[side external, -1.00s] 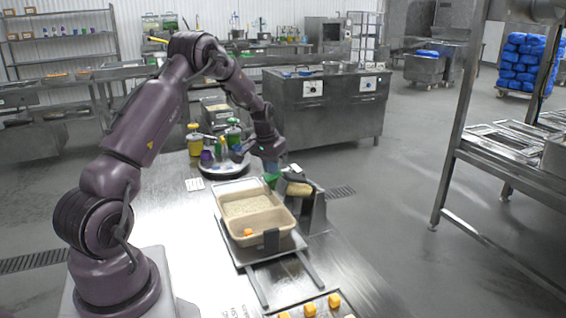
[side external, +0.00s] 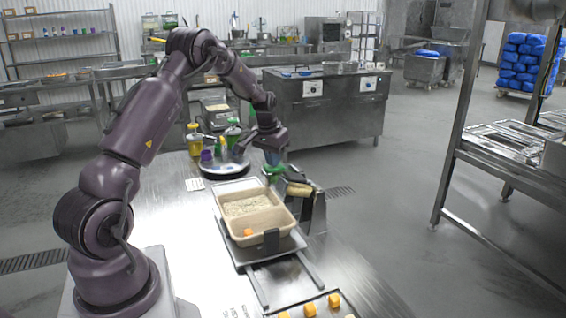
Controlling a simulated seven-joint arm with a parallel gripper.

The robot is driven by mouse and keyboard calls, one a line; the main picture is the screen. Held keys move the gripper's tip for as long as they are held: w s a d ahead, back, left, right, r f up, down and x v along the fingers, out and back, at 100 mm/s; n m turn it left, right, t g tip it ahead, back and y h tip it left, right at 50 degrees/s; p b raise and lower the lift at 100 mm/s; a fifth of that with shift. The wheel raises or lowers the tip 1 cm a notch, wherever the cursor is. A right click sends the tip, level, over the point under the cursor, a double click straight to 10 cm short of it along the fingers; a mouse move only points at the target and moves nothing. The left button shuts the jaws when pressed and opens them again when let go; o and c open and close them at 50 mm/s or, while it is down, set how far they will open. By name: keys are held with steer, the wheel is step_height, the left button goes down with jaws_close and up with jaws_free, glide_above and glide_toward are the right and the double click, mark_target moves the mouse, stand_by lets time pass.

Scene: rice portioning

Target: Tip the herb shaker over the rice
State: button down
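A beige two-compartment tray (side external: 262,228) stands on a metal holder at the middle of the table. Pale rice (side external: 248,206) with fine darker specks lies in its far compartment, and an orange cube (side external: 248,232) is in the near one. My gripper (side external: 272,150) is above and just beyond the tray's far right corner. It appears shut on the herb shaker (side external: 274,168), whose green end points down below the fingers. The fingers are small and partly hidden, and the shaker's exact tilt is hard to tell.
A round rack (side external: 222,172) with several coloured shakers stands behind the tray. A grey stand (side external: 313,212) with a tan roll (side external: 300,189) is close to the tray's right side. A dark tray (side external: 285,313) with orange cubes is at the front edge.

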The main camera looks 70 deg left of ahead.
steer(key=shift+w+r, duration=0.2)
steer(key=shift+r, duration=0.5)
steer(key=shift+w+r, duration=0.2)
steer(key=shift+r, duration=0.45)
steer(key=shift+w+r, duration=0.2)
steer(key=shift+r, duration=0.5)
step_height(320, 180, up, 6)
steer(key=shift+f, duration=3.05)
